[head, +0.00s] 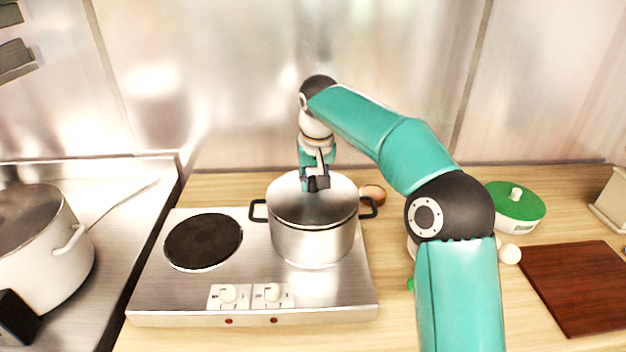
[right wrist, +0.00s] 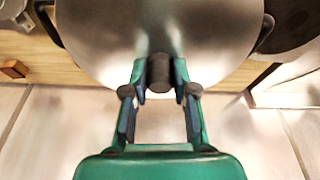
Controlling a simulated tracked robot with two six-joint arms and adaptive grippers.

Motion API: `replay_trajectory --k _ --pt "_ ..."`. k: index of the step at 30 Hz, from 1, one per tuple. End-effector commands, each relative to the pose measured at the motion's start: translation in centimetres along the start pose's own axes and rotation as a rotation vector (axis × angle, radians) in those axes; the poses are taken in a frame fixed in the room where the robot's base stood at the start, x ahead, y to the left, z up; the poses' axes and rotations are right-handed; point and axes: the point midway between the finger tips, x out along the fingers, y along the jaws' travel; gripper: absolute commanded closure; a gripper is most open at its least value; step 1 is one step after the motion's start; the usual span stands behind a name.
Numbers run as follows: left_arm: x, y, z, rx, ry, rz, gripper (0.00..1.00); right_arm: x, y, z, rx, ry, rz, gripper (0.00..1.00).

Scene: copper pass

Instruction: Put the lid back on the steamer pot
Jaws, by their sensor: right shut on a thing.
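The steamer pot (head: 312,243) is a steel pot with two black side handles, standing on the right burner of the hotplate. The steel lid (head: 288,205) lies over the pot's mouth, looking level; I cannot tell whether it is fully seated on the rim. My right gripper (head: 316,184) is above the lid and shut on its dark knob. In the right wrist view the gripper's fingertips (right wrist: 160,76) close on both sides of the knob, with the lid (right wrist: 100,40) behind it. My left gripper is not in view.
The two-burner hotplate (head: 163,292) has a bare left burner (head: 203,241). A large pot (head: 45,250) stands at far left. An onion-like item (head: 373,192) is behind the pot. A green-lidded bowl (head: 515,207), a white egg-like item (head: 510,254) and a brown board (head: 580,285) are at right.

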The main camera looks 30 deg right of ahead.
Motion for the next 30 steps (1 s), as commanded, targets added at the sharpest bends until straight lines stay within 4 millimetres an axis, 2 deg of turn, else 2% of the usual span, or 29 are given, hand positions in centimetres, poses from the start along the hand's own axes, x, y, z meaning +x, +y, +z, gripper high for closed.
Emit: replay_trajectory --k 6,7,12,18,23,30 --pt "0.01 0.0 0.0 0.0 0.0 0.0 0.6 -0.03 0.02 -0.01 0.0 0.001 0.0 1.0" --pt "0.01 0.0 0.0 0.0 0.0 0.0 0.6 -0.03 0.02 -0.01 0.0 0.001 0.0 0.7" --pt "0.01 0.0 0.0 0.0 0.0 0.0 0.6 -0.03 0.02 0.0 0.0 0.0 0.0 0.44" --pt "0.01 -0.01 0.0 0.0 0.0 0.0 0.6 -0.02 0.03 0.01 0.0 0.0 0.0 0.44" --pt "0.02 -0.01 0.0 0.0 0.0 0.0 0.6 0.02 0.03 0.03 0.0 -0.001 0.0 0.19" --pt "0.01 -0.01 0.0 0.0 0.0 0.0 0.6 0.02 0.04 0.02 0.001 -0.001 0.0 0.19"
